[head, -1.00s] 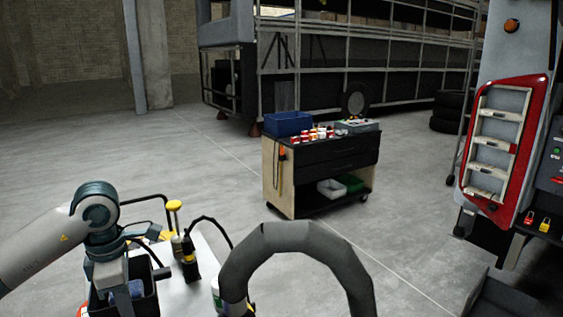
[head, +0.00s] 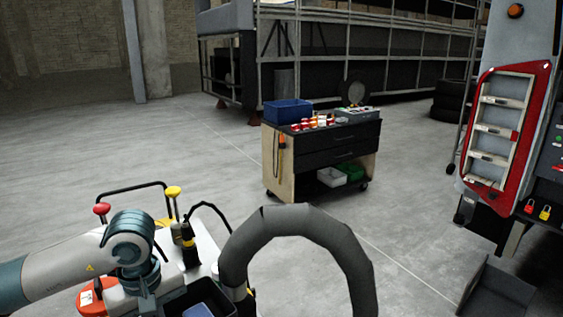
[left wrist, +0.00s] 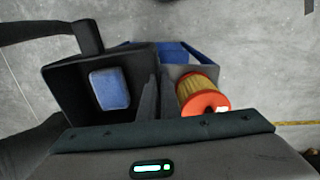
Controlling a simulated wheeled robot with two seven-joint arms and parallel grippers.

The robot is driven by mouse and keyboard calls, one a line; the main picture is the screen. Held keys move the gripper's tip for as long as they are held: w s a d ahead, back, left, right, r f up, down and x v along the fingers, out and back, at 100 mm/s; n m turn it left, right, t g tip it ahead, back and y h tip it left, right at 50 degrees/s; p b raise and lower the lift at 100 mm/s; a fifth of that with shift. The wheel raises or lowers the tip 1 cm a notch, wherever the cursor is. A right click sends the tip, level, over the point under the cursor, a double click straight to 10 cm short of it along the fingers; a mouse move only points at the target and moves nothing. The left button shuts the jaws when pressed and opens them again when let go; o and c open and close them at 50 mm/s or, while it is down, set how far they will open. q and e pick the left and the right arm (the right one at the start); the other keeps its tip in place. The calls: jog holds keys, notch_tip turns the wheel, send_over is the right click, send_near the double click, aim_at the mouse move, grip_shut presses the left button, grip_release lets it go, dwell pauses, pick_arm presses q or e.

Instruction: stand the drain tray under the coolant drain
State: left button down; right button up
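My left gripper (head: 150,298) is low at the left of the head view, in front of the cart. A dark open tray (head: 172,303) with a blue block in it is right beside it. In the left wrist view this tray (left wrist: 62,95) lies close under the gripper, the blue block inside. A dark finger-like piece (left wrist: 147,108) overlaps its right wall, and the tray appears gripped by that wall. The fingertips are partly hidden. I cannot pick out the coolant drain. My right gripper is not in view.
A thick dark arch (head: 295,222) rises in front. A tool trolley (head: 320,160) stands mid-floor. The coach side (head: 510,130) and a dark open box-like shape (head: 495,295) are right. Floor between is clear.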

pick_arm(q)
jog(key=m, duration=0.1)
jog(key=s+d+f+m, duration=0.1)
jog(key=m, duration=0.1)
jog(key=s+d+f+m, duration=0.1)
jog(key=m, duration=0.1)
jog(key=shift+d, duration=0.1)
jog(key=m, duration=0.1)
jog(key=s+d+f+m, duration=0.1)
jog(key=m, duration=0.1)
jog(key=shift+s+b, duration=0.2)
jog(key=shift+b, duration=0.1)
dwell(1.6)
dwell(1.5)
